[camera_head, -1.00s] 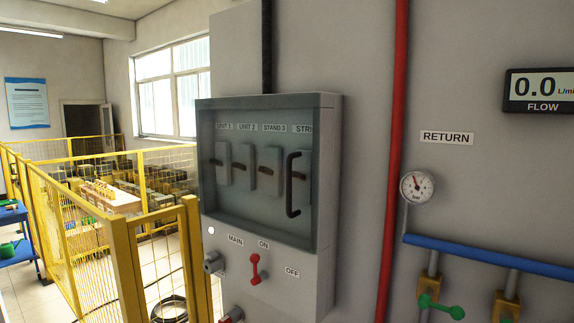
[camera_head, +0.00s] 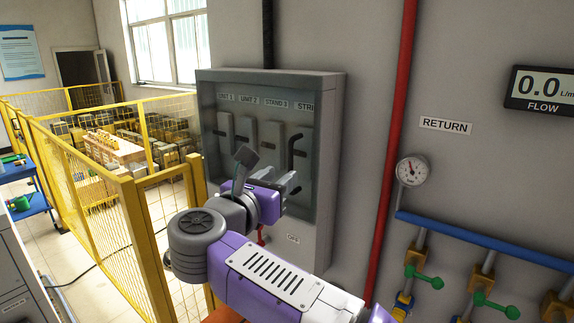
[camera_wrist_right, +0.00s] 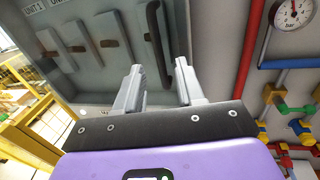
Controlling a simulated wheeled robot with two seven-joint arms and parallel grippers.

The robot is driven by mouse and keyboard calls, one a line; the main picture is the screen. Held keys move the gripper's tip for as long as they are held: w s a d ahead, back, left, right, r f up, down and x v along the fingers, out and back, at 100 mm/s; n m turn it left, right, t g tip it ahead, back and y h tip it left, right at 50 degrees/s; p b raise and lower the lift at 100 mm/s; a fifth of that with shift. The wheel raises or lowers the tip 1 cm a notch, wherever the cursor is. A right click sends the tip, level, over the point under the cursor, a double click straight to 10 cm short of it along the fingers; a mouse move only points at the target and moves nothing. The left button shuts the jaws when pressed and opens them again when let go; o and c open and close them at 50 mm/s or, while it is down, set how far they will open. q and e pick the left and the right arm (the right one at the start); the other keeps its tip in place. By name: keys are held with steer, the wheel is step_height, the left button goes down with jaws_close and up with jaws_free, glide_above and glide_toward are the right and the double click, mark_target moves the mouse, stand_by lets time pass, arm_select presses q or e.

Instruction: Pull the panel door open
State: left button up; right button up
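The panel door (camera_head: 225,185) is a clear pane on the front of a grey wall box and looks closed. Its black bar handle (camera_head: 292,150) stands upright on the right side of the pane; the lower part is hidden behind my right gripper (camera_head: 288,181). In the right wrist view the handle (camera_wrist_right: 157,38) lies ahead of the right gripper (camera_wrist_right: 160,72), in line with the gap between its two fingers. The fingers are apart with nothing between them. Contact with the handle does not show. My left gripper is not in view.
A red pipe (camera_head: 389,170) runs vertically right of the box. Beyond it are a gauge (camera_head: 412,170), a blue pipe (camera_head: 470,238) and green-handled valves (camera_head: 424,277). A yellow mesh fence (camera_head: 95,215) stands left. My right arm hides most of the red switch (camera_head: 261,236).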

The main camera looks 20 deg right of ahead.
mark_target(289, 169)
steer(key=shift+p+x, duration=0.45)
steer(key=shift+x, duration=1.8)
steer(key=shift+c, duration=0.5)
jaws_close()
